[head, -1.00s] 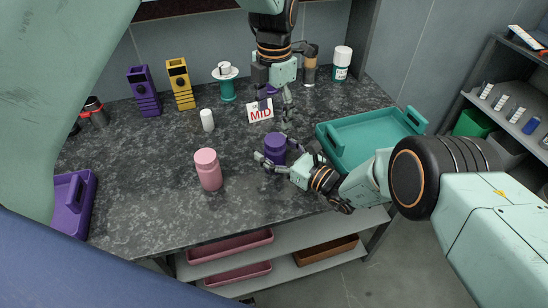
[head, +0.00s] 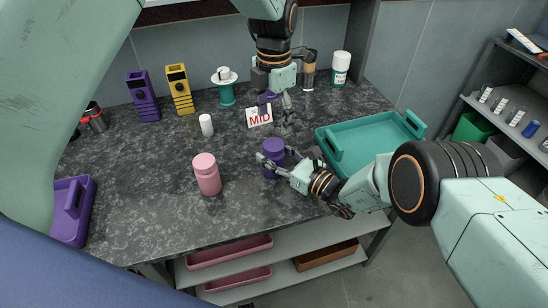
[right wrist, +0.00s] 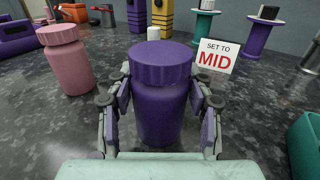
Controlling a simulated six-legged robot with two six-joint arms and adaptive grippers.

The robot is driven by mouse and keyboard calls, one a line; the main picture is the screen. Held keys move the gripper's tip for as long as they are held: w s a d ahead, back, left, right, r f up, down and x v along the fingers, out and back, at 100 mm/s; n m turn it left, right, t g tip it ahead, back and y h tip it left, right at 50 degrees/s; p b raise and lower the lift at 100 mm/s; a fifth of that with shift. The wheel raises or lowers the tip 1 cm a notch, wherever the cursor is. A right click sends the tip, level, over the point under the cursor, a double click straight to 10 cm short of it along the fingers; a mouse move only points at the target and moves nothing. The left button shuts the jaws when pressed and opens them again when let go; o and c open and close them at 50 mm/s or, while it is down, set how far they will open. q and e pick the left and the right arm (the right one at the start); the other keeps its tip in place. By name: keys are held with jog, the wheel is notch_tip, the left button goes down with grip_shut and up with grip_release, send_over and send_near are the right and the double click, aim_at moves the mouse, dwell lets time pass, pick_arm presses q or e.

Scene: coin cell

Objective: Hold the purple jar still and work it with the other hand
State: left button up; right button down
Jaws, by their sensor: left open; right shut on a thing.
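The purple jar (head: 274,150) stands upright on the dark speckled counter (head: 130,195), with its ribbed lid on. In the right wrist view the jar (right wrist: 161,105) is between the fingers of my right gripper (right wrist: 160,130), one on each side of its body. My right gripper (head: 276,167) is shut on it low on the body, from the front right. My left gripper (head: 287,122) hangs fingers down, open and empty, just behind and above the jar, apart from the lid. A sign (right wrist: 217,57) behind the jar reads "SET TO MID".
A pink jar (head: 207,175) stands left of the purple jar, and a small white cylinder (head: 206,125) behind it. A teal tray (head: 372,145) lies close on the right. A purple tray (head: 72,212) is at the far left. Counter between is clear.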

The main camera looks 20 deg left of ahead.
aim_at(274, 144)
pick_arm(q)
jog(key=m, duration=0.5)
jog(key=shift+m, duration=0.4)
jog(key=m, duration=1.8)
jog(key=shift+m, duration=0.3)
jog(key=m, duration=1.8)
jog(key=shift+m, duration=0.3)
jog(key=m, duration=0.6)
jog(key=shift+f, duration=4)
